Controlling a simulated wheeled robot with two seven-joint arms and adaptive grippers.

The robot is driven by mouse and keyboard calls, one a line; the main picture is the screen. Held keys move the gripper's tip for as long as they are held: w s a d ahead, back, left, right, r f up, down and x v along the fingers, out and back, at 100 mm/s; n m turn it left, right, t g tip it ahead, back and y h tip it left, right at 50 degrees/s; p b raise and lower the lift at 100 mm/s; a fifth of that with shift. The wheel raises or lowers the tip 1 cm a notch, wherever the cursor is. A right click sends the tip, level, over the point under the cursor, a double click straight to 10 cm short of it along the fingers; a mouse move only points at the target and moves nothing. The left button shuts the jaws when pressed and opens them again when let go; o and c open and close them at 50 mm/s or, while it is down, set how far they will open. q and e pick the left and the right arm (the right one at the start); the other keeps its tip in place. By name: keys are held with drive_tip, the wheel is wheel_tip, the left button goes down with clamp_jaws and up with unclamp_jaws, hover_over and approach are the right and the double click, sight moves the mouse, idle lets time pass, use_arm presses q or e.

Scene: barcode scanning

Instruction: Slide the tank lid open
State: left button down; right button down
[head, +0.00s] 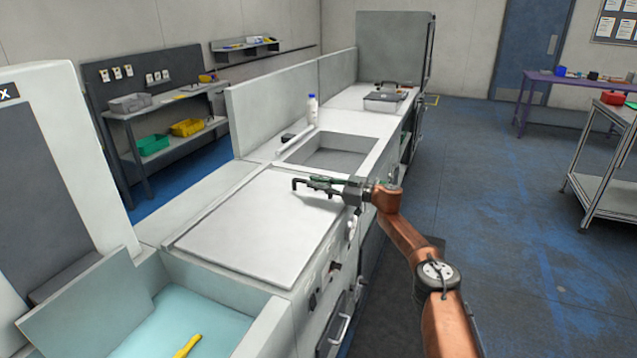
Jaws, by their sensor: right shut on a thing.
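The tank lid (250,230) is a flat white panel on the long white counter, in the middle of the head view. A dark bar handle (296,183) stands near its far edge. My right gripper (318,184) reaches in from the right and is shut on this handle; the fingers hide part of it. Beyond the lid is an open rectangular recess (340,157) with a grey floor. I cannot tell how far the lid overlaps it. My left gripper is not in view.
A pale teal basin (235,318) holding a yellow item (187,346) lies at the near left. A white bottle (312,108) and a grey case (384,103) stand on the counter farther back. A metal cart (600,205) is at the right. The blue floor between is clear.

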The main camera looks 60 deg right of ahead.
sight(330, 185)
drive_tip(key=shift+f, duration=0.25)
drive_tip(key=c, duration=2.3)
unclamp_jaws()
drive_tip(key=shift+o, duration=0.9)
drive_tip(key=shift+w+d+f, duration=0.1)
drive_tip(key=shift+o, duration=0.8)
drive_tip(key=shift+r, duration=0.2)
drive_tip(key=shift+s+f, duration=0.1)
drive_tip(key=shift+s, duration=0.25)
drive_tip(key=shift+s+d, duration=0.1)
drive_tip(key=shift+s, duration=0.95)
drive_tip(key=shift+s+d, duration=0.15)
drive_tip(key=shift+s, duration=1.2)
drive_tip(key=shift+s+d+r, duration=0.1)
drive_tip(key=shift+s+d, duration=0.05)
drive_tip(key=shift+s, duration=1)
drive_tip(key=shift+s+d+r, duration=0.1)
drive_tip(key=shift+s+d, duration=0.05)
drive_tip(key=shift+s, duration=0.95)
drive_tip(key=shift+s+d+r, duration=0.1)
drive_tip(key=shift+s+d, duration=0.05)
drive_tip(key=shift+s, duration=1)
